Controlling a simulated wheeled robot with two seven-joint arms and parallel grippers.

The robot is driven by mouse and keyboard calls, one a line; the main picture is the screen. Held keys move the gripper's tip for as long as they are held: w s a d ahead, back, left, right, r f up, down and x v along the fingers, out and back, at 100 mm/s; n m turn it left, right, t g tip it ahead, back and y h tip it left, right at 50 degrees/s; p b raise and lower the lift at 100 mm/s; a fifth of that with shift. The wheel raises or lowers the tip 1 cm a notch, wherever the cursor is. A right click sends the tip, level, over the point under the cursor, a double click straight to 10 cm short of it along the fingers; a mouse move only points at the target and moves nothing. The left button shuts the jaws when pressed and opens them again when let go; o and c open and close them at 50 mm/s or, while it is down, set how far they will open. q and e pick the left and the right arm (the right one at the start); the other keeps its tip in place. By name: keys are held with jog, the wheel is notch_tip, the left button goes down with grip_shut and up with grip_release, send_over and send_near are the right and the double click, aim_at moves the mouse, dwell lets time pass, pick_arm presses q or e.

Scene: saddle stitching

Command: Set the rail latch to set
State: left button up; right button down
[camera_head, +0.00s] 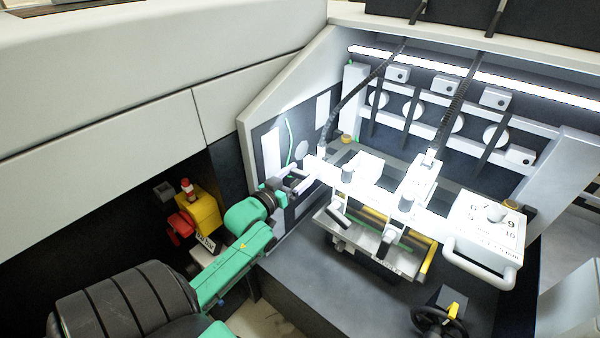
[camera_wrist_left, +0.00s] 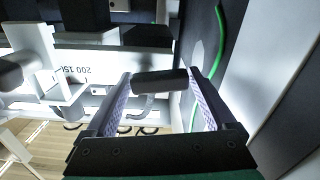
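My left gripper (camera_head: 300,180) reaches in from the left, at the left end of a white rail (camera_head: 376,200) inside the machine. In the left wrist view its two fingers (camera_wrist_left: 160,90) stand wide apart. A short black bar (camera_wrist_left: 160,82) lies crosswise between the fingertips or just beyond them; I cannot tell whether it touches either finger. It may be the rail latch's handle, but no label on it can be read. In the head view the latch cannot be told apart clearly near the gripper. My right gripper is not in view.
A white box with a dial and handle (camera_head: 487,238) stands at the rail's right end. Dark hoses (camera_head: 360,92) come down to the rail. The machine's side panel (camera_head: 300,140) is close to my left gripper. A yellow box with a red knob (camera_head: 200,212) is beside my forearm.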

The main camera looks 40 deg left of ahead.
pick_arm(q)
jog(key=s, duration=1.4)
jog(key=shift+s+d+p, duration=0.15)
jog(key=shift+s+p, duration=0.1)
jog(key=shift+p, duration=0.05)
jog(key=shift+f, duration=0.1)
jog(key=s+f+g+y+p, duration=0.1)
jog(key=s+f+g+p, duration=0.25)
jog(key=f, duration=0.95)
jog(key=s+f+g+p, duration=0.2)
jog(key=s+f+g, duration=0.25)
jog(key=f, duration=0.85)
jog(key=s+d+f+m+g+h+p, duration=0.1)
jog(key=s+d+f+m+g+p, duration=0.3)
jog(key=s+d+f+g, duration=0.5)
jog(key=s+d+f, duration=0.3)
jog(key=s+f, duration=0.2)
jog(key=s, duration=0.3)
jog(key=shift+d+f+m, duration=0.15)
jog(key=shift+d+m, duration=0.05)
jog(key=shift+m, duration=0.1)
